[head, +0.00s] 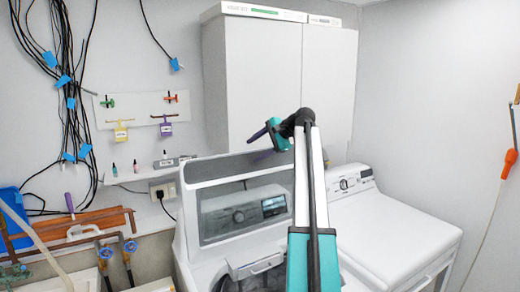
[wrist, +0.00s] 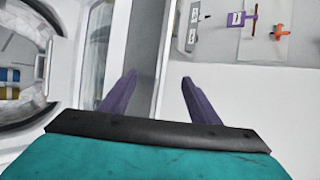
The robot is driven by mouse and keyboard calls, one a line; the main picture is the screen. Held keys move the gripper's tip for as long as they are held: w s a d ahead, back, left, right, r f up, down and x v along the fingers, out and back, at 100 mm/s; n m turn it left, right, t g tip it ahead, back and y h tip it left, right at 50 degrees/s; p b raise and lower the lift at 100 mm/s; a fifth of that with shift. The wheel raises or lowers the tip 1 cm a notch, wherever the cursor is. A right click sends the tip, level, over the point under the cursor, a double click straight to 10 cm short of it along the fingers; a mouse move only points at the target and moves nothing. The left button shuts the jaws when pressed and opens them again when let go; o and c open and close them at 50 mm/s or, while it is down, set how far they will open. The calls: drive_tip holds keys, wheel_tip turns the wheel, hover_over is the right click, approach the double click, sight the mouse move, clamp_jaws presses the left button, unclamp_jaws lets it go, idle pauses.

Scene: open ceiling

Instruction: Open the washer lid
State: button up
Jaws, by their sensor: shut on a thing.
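The washer (head: 190,278) is white and stands in the lower middle of the head view. Its lid (head: 225,172), a pale frame around a clear window, stands raised and steep, with the control panel (head: 245,213) showing through the window. My gripper (head: 256,142) is at the lid's top edge, right of its middle. In the wrist view, the two purple fingers of my gripper (wrist: 158,78) stand on either side of the lid's edge (wrist: 148,62), shut on it. My arm hides the lid's right part and some of the washer.
A second white machine (head: 395,235) stands at the right. A tall white cabinet (head: 262,85) rises behind the lid. A small shelf (head: 145,175) with bottles and wall hooks is to the left. Pipes (head: 75,225) and hanging cables (head: 65,60) are further left.

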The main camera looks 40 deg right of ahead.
drive_tip(key=shift+w+f, duration=0.2)
drive_tip(key=shift+w, duration=0.3)
drive_tip(key=shift+s+d+r+b, duration=0.25)
drive_tip(key=shift+s+d+b, duration=0.15)
drive_tip(key=shift+b, duration=0.35)
drive_tip(key=a+b+v, duration=0.1)
drive_tip(key=b+v, duration=0.3)
drive_tip(key=v, duration=0.9)
drive_tip(key=shift+s+r+b, duration=0.25)
drive_tip(key=shift+s+b, duration=0.15)
drive_tip(key=shift+s, duration=0.05)
drive_tip(key=shift+d, duration=0.2)
